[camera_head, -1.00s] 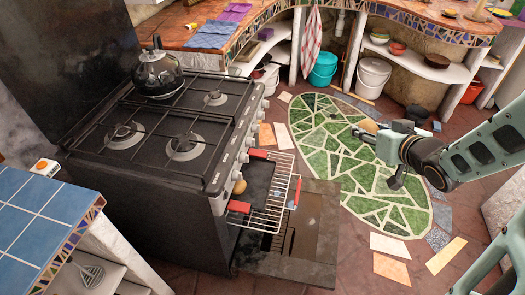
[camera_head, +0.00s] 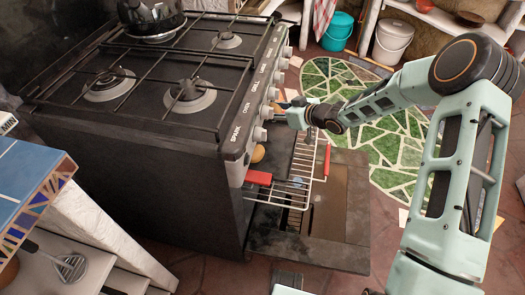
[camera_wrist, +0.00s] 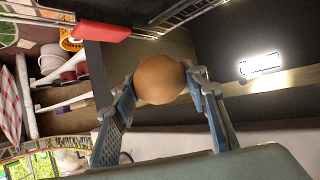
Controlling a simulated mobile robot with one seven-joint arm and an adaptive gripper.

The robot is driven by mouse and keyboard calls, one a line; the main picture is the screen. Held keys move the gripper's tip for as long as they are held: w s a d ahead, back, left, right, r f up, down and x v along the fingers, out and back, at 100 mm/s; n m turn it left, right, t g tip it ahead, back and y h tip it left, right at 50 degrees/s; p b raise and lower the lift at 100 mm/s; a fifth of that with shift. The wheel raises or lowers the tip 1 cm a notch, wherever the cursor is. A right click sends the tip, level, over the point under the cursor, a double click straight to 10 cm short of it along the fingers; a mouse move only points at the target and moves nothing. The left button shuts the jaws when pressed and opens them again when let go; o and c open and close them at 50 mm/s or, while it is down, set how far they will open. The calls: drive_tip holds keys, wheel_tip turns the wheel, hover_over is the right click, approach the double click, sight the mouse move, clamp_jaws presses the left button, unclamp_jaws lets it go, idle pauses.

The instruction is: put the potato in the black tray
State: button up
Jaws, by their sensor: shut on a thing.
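My gripper (camera_wrist: 160,90) is shut on the potato (camera_wrist: 160,79), a round tan-brown thing between its two fingers in the wrist view. In the head view my gripper (camera_head: 290,112) is at the front of the stove, above the pulled-out wire rack; the potato is not clear there. The black tray (camera_head: 279,150) lies on the rack, partly hidden by my gripper and hard to tell from the dark oven. A red handle (camera_head: 258,177) shows at its near end.
The wire rack (camera_head: 300,190) sticks out of the oven, with a red piece on its front edge. The oven door (camera_head: 335,215) is open below. The stove (camera_head: 150,160) with a kettle (camera_head: 150,18) stands left. A small tan round thing (camera_head: 258,153) is at the stove front.

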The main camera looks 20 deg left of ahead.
sight(270, 137)
drive_tip(key=shift+w+a+f, duration=0.1)
drive_tip(key=shift+a+f, duration=0.25)
drive_tip(key=shift+f, duration=0.15)
wheel_tip(270, 137, down, 10)
drive_tip(key=b, duration=0.4)
drive_tip(key=shift+r, duration=0.2)
drive_tip(key=shift+f, duration=0.2)
drive_tip(key=o, duration=1.2)
drive_tip(key=shift+o, duration=0.2)
drive_tip(key=shift+r, duration=0.1)
drive_tip(key=shift+d+r, duration=0.1)
drive_tip(key=shift+r, duration=0.15)
drive_tip(key=p+v, duration=0.3)
drive_tip(key=v, duration=0.8)
drive_tip(key=shift+s+d+p, duration=0.25)
drive_tip(key=shift+d+p, duration=0.1)
